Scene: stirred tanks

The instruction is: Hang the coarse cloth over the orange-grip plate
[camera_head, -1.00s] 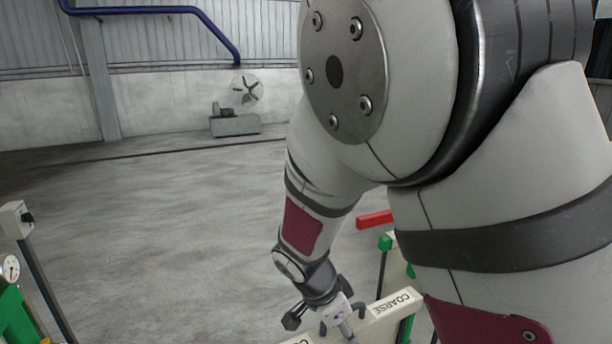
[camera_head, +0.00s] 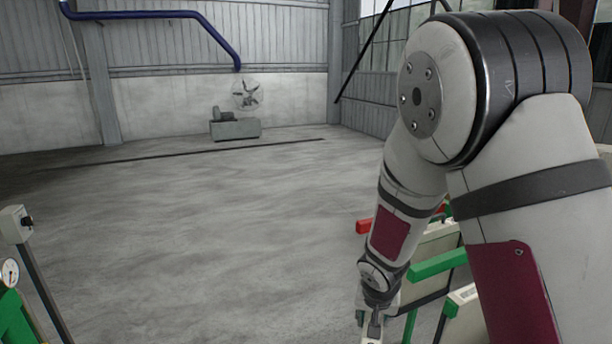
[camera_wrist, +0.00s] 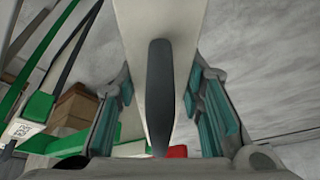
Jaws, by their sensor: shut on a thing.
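My gripper (camera_wrist: 160,85) is shut around a dark, rounded grip (camera_wrist: 160,60) on a cream bar (camera_wrist: 160,18), with a teal-padded finger on each side. The bar appears to be the head of the coarse cloth; its label does not show now. In the head view my gripper (camera_head: 377,318) is at the lower edge, and only a small cream end of the held piece shows below it. The rest of the cloth is out of sight. I see no orange-grip plate in either view.
A red grip (camera_head: 363,227) and green grips (camera_head: 438,264) on cream plates stand beside and behind my arm. A gauge post (camera_head: 24,228) stands at far left. Open concrete floor (camera_head: 200,220) lies between. A fan (camera_head: 246,93) stands at the back wall.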

